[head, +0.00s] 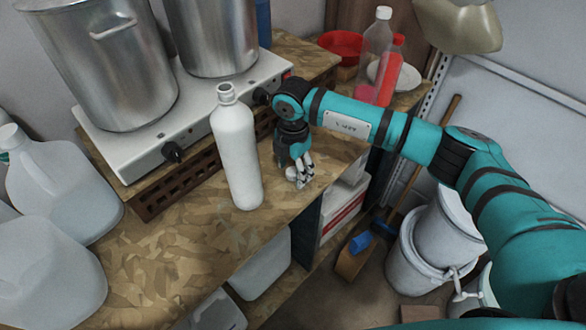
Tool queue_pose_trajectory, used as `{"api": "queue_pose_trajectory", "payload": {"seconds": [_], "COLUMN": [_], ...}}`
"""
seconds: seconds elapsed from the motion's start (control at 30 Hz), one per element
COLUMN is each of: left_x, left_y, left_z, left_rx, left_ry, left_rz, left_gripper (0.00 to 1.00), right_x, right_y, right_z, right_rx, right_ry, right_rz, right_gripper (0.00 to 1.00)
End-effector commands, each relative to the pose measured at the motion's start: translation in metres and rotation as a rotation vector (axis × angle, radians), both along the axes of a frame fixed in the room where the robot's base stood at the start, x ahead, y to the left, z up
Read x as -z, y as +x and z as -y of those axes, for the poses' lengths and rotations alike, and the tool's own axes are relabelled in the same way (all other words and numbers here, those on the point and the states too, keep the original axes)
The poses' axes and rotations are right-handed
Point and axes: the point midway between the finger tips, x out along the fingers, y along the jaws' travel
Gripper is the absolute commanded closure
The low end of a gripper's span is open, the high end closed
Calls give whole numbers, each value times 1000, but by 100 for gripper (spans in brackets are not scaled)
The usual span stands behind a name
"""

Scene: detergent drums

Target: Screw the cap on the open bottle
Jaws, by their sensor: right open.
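A tall white bottle (238,155) stands upright on the wood-chip board counter (215,235), with its narrow neck open at the top. My right gripper (300,182) points down just to the right of the bottle, close to the counter surface and apart from the bottle. My left gripper is out of view.
A white double hot plate (150,148) with two large metal pots (105,60) stands behind the bottle. Translucent jugs (55,185) crowd the left. A red bowl (342,46) and clear bottles (376,48) stand at the back right. White drums (445,230) stand on the floor at right.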

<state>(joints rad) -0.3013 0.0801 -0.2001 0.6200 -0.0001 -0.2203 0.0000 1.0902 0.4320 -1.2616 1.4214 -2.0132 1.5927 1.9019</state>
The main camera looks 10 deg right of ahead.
Motion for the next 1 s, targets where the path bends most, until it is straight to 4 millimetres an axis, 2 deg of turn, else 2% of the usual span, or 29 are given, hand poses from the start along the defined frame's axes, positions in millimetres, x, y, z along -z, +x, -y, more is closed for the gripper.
{"api": "queue_pose_trajectory", "payload": {"seconds": [0.27, 0.53, 1.0], "left_x": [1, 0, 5], "left_y": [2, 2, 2], "left_z": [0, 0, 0], "left_rx": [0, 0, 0], "left_ry": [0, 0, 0], "left_rz": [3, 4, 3], "left_gripper": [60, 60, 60], "right_x": [0, 0, -6], "right_y": [0, 0, 1], "right_z": [0, 0, 0], "right_rx": [0, 0, -1], "right_ry": [0, 0, 0], "right_rz": [0, 0, 2], "right_gripper": [41, 76, 76]}}
